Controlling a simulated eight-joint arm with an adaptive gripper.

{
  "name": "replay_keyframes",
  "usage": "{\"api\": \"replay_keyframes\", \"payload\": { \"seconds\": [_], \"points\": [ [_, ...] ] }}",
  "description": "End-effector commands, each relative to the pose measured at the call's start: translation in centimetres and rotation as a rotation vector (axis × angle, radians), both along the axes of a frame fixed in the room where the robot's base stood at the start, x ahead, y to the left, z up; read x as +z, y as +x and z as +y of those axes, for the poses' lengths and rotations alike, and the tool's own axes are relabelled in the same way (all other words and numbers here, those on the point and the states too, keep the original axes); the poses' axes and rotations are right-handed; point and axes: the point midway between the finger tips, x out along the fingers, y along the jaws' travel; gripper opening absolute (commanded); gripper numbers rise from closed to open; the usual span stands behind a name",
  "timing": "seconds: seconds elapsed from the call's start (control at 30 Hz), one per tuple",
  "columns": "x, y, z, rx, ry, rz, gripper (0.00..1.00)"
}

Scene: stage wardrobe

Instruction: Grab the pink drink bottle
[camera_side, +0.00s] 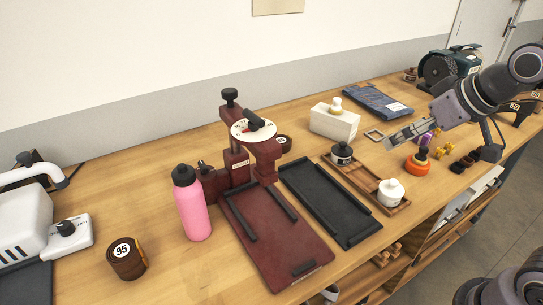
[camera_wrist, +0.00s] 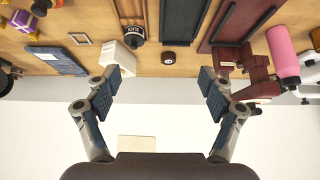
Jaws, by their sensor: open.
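The pink drink bottle (camera_side: 191,206) with a dark cap stands upright on the wooden table, left of the dark red press in the side view. It also shows near the right edge of the wrist view (camera_wrist: 282,52), upside down in that picture. My gripper (camera_side: 398,138) is at the right of the side view, above the table and far from the bottle. In the wrist view my gripper (camera_wrist: 160,88) has its two fingers wide apart with nothing between them. Several objects on the table lie between the gripper and the bottle.
The dark red press (camera_side: 283,255) stands right beside the bottle. A black tray (camera_side: 340,218), a wooden tray holding jars (camera_side: 398,209) and a white tissue box (camera_side: 333,123) lie further right. A brown roll (camera_side: 126,262) marked 95 and a white machine (camera_side: 22,222) are on the left.

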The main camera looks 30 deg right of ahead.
Motion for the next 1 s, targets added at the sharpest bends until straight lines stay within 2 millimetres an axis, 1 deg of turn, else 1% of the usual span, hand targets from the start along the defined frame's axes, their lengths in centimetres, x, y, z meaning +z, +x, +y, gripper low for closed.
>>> {"api": "replay_keyframes", "payload": {
  "seconds": [0.03, 0.07, 0.27, 0.37, 0.47, 0.6, 0.67, 0.77, 0.87, 0.9, 0.97, 1.0],
  "points": [
    [1.4, 0.0, 0.0, 0.0, 0.0, 0.0, 0.82],
    [2.1, 0.0, 0.0, 0.0, 0.0, 0.0, 0.82],
    [4.2, 2.5, 2.2, -0.014, 0.031, 0.048, 0.82],
    [5.2, 4.0, 3.6, -0.029, 0.045, 0.076, 0.82],
    [6.2, 5.7, 5.5, -0.047, 0.06, 0.107, 0.82],
    [7.4, 8.5, 8.9, -0.082, 0.072, 0.152, 0.82],
    [7.7, 9.6, 10.6, -0.099, 0.076, 0.169, 0.82],
    [8.0, 11.4, 13.6, -0.13, 0.078, 0.195, 0.82],
    [8.0, 12.9, 16.9, -0.163, 0.078, 0.216, 0.82],
    [7.9, 13.5, 18.2, -0.178, 0.077, 0.223, 0.82],
    [7.7, 14.2, 20.4, -0.198, 0.074, 0.231, 0.82],
    [7.5, 14.6, 21.9, -0.213, 0.072, 0.237, 0.82]
  ]
}}
